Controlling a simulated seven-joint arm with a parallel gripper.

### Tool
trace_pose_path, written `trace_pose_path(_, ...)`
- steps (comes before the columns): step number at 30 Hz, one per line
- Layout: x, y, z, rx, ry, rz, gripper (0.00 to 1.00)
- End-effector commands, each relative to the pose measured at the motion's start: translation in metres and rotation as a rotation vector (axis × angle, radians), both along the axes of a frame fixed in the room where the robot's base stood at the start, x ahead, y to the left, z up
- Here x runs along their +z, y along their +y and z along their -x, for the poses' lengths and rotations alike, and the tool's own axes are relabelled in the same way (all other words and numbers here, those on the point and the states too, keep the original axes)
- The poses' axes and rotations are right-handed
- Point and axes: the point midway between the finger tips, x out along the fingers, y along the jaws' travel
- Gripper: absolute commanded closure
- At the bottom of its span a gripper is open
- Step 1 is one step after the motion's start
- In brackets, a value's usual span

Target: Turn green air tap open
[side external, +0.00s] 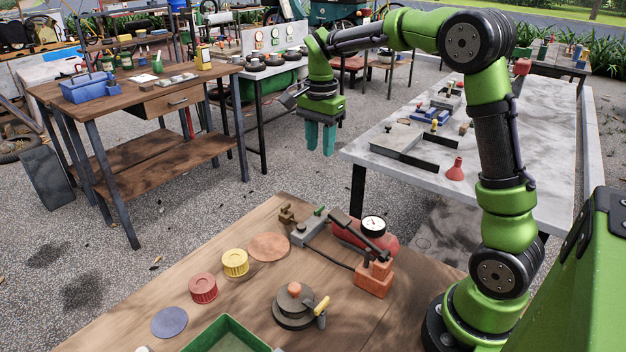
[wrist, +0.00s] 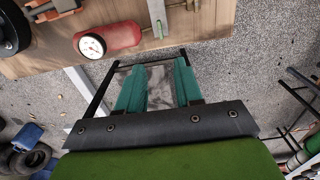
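The green air tap (side external: 319,210) is a small green lever on a grey block (side external: 307,232) at the back of the wooden bench, left of a red tank (side external: 380,246) with a round gauge (side external: 373,226). In the wrist view, the tap (wrist: 159,29) appears at the top edge, and the red tank (wrist: 118,37) is left of it. My gripper (side external: 320,152) hangs fingers down in the air, beyond the bench's back edge and above the tap's height. Its teal fingers (wrist: 158,90) are apart with nothing between them.
A dark lever (side external: 357,228) and an orange block (side external: 374,279) are beside the tank. Brass fittings (side external: 287,214) stand left of the tap. Yellow (side external: 235,263) and red (side external: 203,288) caps, a round valve (side external: 293,306) and a green tray (side external: 228,335) are nearer. A grey table (side external: 480,170) stands behind, at right.

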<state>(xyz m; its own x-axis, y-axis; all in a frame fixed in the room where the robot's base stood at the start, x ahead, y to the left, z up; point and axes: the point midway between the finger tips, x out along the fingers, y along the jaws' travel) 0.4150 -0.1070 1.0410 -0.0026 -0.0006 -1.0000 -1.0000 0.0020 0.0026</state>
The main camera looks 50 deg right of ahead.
Motion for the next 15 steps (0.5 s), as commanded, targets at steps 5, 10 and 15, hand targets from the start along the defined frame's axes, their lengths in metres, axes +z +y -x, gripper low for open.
trace_pose_path(5,-0.022,0.000,0.001,-0.002,0.003,-0.002,0.65)
trace_pose_path(10,-0.059,0.000,0.001,-0.001,0.004,-0.002,0.65)
trace_pose_path(15,-0.096,0.000,0.001,0.000,0.004,-0.003,0.65)
